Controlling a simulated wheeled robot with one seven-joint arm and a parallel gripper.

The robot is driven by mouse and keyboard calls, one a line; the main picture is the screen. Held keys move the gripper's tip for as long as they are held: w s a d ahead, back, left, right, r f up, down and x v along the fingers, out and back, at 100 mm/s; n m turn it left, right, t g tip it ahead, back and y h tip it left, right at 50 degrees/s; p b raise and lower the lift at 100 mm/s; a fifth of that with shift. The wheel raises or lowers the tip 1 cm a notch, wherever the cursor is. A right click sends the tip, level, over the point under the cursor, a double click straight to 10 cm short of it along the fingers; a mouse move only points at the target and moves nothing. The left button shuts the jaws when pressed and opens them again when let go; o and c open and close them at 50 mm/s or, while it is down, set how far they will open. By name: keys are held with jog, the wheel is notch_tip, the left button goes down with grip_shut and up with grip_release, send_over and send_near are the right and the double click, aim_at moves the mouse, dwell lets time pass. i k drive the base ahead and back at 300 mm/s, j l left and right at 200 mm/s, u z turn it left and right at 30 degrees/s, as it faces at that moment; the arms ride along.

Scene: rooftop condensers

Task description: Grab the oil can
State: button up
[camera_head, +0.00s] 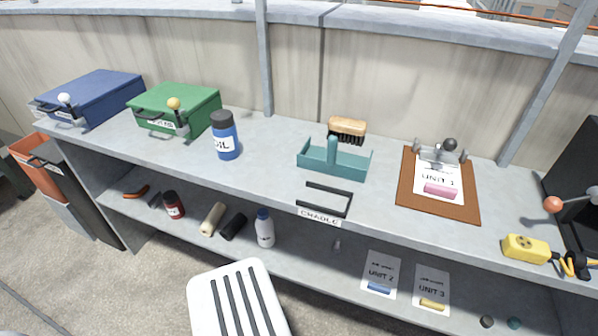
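The oil can (225,137) is a blue cylinder with a dark cap and a white label ending in "IL". It stands upright on the grey upper shelf (270,150), left of centre, to the right of the green box (180,104). Nothing is touching it and its front is unobstructed. My gripper is not in view.
On the upper shelf are a blue box (92,92), a teal caddy (318,160), a brush (347,128), a wire cradle (322,212), a clipboard (412,198) and a yellow device (525,249). Bottles lie or stand below. A white slatted surface (205,305) fills the bottom centre.

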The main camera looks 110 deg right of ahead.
aim_at(223, 128)
jog(key=k+j+z, duration=0.25)
jog(key=z, duration=0.25)
jog(key=k+j+z, duration=0.25)
jog(key=z, duration=0.25)
jog(key=k+z, duration=0.3)
jog(key=z, duration=0.15)
jog(key=k+z, duration=0.3)
jog(key=z, duration=0.2)
jog(key=k+l+z, duration=0.15)
jog(key=z, duration=0.2)
jog(key=k+l+z, duration=0.1)
jog(key=l+z, duration=0.25)
jog(key=k+l+z, duration=0.15)
jog(key=z, duration=0.2)
jog(key=j, duration=0.25)
jog(key=k+j, duration=0.15)
jog(key=j, duration=0.05)
